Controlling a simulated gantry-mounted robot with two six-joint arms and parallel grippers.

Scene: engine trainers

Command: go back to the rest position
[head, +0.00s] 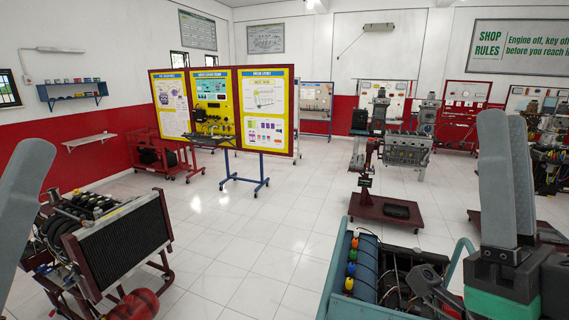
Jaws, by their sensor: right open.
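My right gripper (505,122) stands at the right of the head view with its two grey fingers pointing up. The fingers are a little apart with nothing between them, so it is open and empty. It appears in front of the right end of a teal cart (338,250); I see no contact. A grey finger-like part of my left gripper (22,185) shows at the left edge. The rest of it is out of the picture, so its opening cannot be told.
An engine trainer with a black radiator (122,240) stands at the lower left. The teal cart carries a blue part with coloured caps (365,268). A yellow display board (212,110) and a dark red stand (385,207) stand farther back. Tiled floor (250,235) between them is clear.

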